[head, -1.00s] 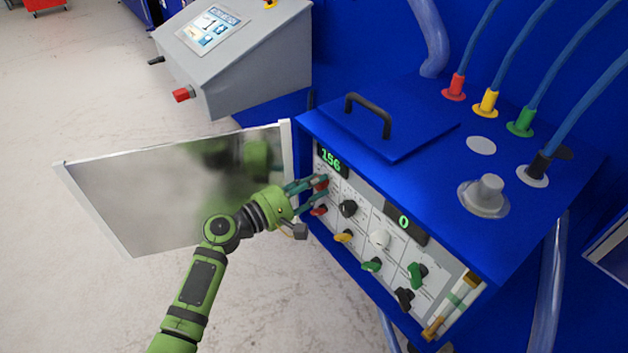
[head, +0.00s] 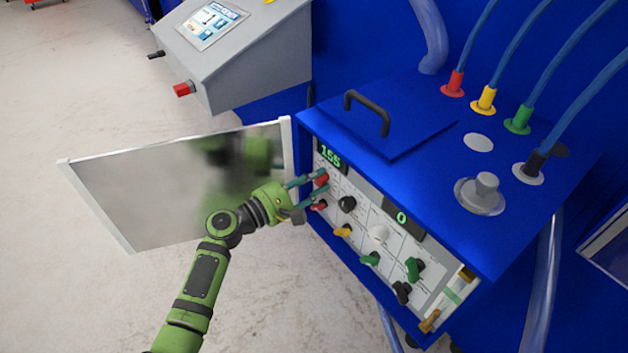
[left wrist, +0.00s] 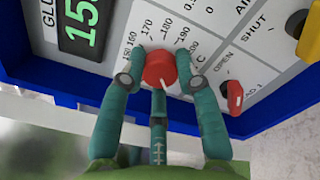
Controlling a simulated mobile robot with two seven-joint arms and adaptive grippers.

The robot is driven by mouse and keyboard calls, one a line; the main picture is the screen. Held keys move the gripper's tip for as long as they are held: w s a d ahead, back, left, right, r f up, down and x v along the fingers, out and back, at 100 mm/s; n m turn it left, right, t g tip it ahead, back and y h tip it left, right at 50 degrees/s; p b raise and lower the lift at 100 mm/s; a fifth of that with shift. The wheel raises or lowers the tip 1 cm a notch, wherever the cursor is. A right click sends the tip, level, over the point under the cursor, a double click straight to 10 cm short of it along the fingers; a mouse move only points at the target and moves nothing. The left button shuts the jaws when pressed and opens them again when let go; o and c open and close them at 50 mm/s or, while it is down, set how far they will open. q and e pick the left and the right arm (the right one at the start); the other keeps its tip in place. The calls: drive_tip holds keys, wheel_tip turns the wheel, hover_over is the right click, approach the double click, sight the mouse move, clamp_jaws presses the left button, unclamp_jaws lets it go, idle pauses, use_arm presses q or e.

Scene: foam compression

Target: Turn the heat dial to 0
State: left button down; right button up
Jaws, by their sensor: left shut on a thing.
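The heat dial is a round red knob (left wrist: 160,70) with a white pointer line, on a white panel with printed numbers around it from about 150 up to 200. The same red knob (head: 321,179) shows in the head view, below a green display (head: 330,156) that reads 155. My left gripper (head: 312,185) reaches it from the left. In the left wrist view the teal fingers of my left gripper (left wrist: 160,80) are closed around the red knob, one on each side. My right gripper is not in view.
A smaller red switch (left wrist: 235,98) sits beside the dial. Black, yellow, white and green knobs fill the rest of the panel. A second display (head: 401,218) reads 0.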

use_arm(q)
drive_tip(key=c, duration=0.9)
unclamp_jaws()
drive_tip(key=shift+w+a+f, duration=0.15)
drive_tip(key=v, duration=1.2)
drive_tip(key=s+a+f+m+g+y, duration=0.1)
drive_tip(key=s+a+f+m+y, duration=0.2)
drive_tip(key=f, duration=0.8)
drive_tip(key=s+a+f+g+y, duration=0.25)
drive_tip(key=s+f, duration=0.25)
drive_tip(key=f, duration=0.7)
drive_tip(key=s+a+f+m+g+y, duration=0.15)
drive_tip(key=s+f+y, duration=0.25)
drive_tip(key=f, duration=0.7)
drive_tip(key=s+a+f+m+g+y, duration=0.1)
drive_tip(key=s+f+m, duration=0.4)
drive_tip(key=s, duration=0.5)
drive_tip(key=s+a+f+m+g+y, duration=0.2)
drive_tip(key=s+f+m, duration=0.3)
drive_tip(key=s, duration=0.6)
drive_tip(key=s+a+f+m+g+y, duration=0.1)
drive_tip(key=s+f+m, duration=0.4)
drive_tip(key=s, duration=0.5)
drive_tip(key=shift+s+a+f+g+y, duration=0.35)
drive_tip(key=shift+a+f+y, duration=0.15)
drive_tip(key=shift+a, duration=0.3)
